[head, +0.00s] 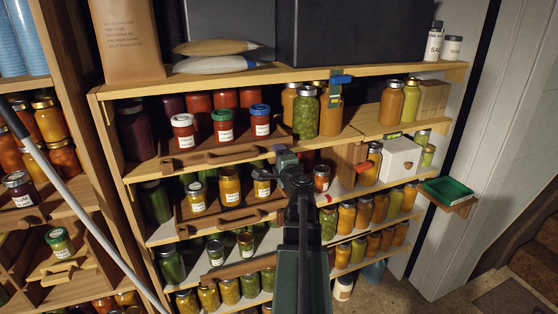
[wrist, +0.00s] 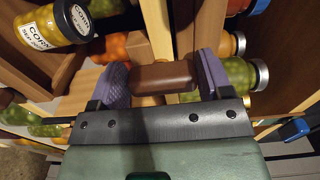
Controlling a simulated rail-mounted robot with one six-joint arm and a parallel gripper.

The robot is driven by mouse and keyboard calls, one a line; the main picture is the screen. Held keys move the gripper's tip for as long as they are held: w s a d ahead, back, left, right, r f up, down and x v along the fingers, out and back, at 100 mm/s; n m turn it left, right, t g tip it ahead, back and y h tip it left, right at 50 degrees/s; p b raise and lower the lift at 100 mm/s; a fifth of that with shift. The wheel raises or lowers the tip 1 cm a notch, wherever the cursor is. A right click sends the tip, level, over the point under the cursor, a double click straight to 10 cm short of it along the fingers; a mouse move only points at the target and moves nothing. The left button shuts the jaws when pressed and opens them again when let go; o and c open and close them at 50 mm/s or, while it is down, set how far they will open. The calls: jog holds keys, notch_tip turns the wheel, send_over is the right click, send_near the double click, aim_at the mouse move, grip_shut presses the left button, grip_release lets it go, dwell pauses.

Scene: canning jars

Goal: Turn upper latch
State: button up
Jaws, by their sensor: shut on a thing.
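My gripper (head: 287,160) is in front of the middle shelves in the head view. In the wrist view its two purple fingers (wrist: 166,82) are shut on a smooth brown block (wrist: 164,78), one finger at each end. I cannot tell whether this block is a latch or a handle. In the head view a blue latch-like piece (head: 341,79) is on the upper shelf's front edge.
A corn jar (wrist: 52,28) is close to my gripper in the wrist view. A white box (head: 399,159) and a green tray (head: 447,190) are on the right. Some floor is clear at lower right.

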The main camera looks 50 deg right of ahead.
dwell(0.4)
jog(key=o, duration=0.9)
jog(key=v, duration=1)
jog(key=shift+s+a, duration=0.2)
jog(key=shift+s, duration=0.15)
